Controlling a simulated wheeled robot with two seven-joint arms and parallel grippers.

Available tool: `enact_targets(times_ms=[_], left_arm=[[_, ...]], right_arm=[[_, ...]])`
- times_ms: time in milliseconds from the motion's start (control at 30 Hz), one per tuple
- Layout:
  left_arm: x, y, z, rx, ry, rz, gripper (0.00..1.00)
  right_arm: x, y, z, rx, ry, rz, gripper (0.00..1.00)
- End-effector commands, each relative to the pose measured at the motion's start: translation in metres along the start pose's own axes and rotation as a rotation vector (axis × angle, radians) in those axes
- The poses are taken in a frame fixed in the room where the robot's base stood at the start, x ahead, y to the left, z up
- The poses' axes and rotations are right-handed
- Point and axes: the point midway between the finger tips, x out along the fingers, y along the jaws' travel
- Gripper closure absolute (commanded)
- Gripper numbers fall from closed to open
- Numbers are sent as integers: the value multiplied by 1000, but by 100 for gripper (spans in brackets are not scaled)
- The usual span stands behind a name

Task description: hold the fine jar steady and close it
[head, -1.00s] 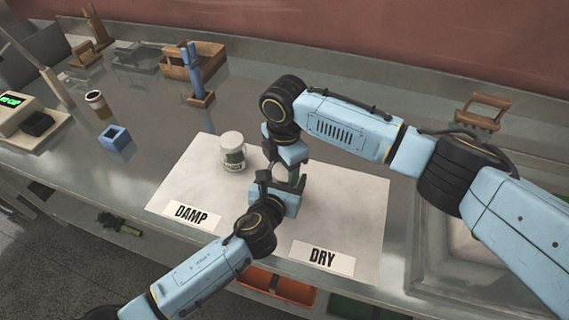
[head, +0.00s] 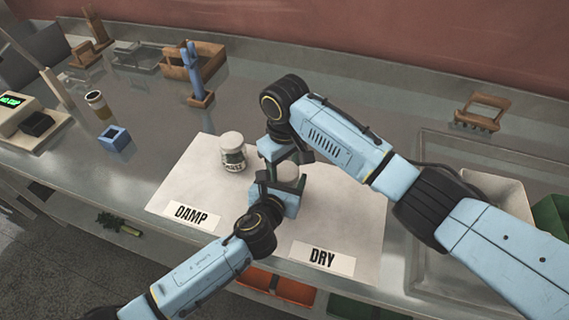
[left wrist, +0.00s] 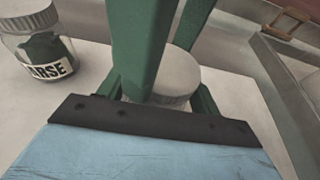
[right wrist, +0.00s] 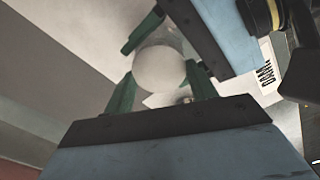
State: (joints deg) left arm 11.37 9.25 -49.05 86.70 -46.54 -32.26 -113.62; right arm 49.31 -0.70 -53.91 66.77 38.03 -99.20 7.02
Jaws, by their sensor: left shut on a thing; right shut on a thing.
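The fine jar (head: 289,184) stands at the middle of the pale mat (head: 345,205), mostly hidden by my grippers. My left gripper (head: 279,190) is shut on it from the front. Its white lid (head: 290,171) sits on top and shows in the left wrist view (left wrist: 175,72) and, round and pale, in the right wrist view (right wrist: 160,68). My right gripper (head: 286,158) is shut on the lid from above. I cannot tell how tightly the lid sits. The lidded coarse jar (head: 232,153) stands apart to the left; part of its label shows in the left wrist view (left wrist: 40,55).
The mat bears DAMP (head: 192,215) and DRY (head: 322,257) labels. A wooden rack (head: 480,112) stands at back right.

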Motion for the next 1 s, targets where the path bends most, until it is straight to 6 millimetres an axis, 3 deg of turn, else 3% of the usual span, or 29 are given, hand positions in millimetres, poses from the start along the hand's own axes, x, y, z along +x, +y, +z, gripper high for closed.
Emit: enact_targets(times_ms=[100, 133, 300, 567, 800, 1000], left_arm=[[0, 1, -1, 0, 3, 2, 100], [0, 1, -1, 0, 3, 2, 100], [0, 1, -1, 0, 3, 2, 100], [0, 0, -1, 1, 2, 1, 100], [0, 1, -1, 0, 3, 2, 100], [0, 1, -1, 1, 3, 2, 100]], right_arm=[[-1, 0, 0, -2, 1, 0, 64], [-1, 0, 0, -3, 1, 0, 42], [-1, 0, 0, -4, 1, 0, 22], [-3, -1, -1, -6, 2, -3, 22], [-34, -2, -2, -9, 6, -5, 22], [-46, -1, 0, -7, 2, -3, 22]])
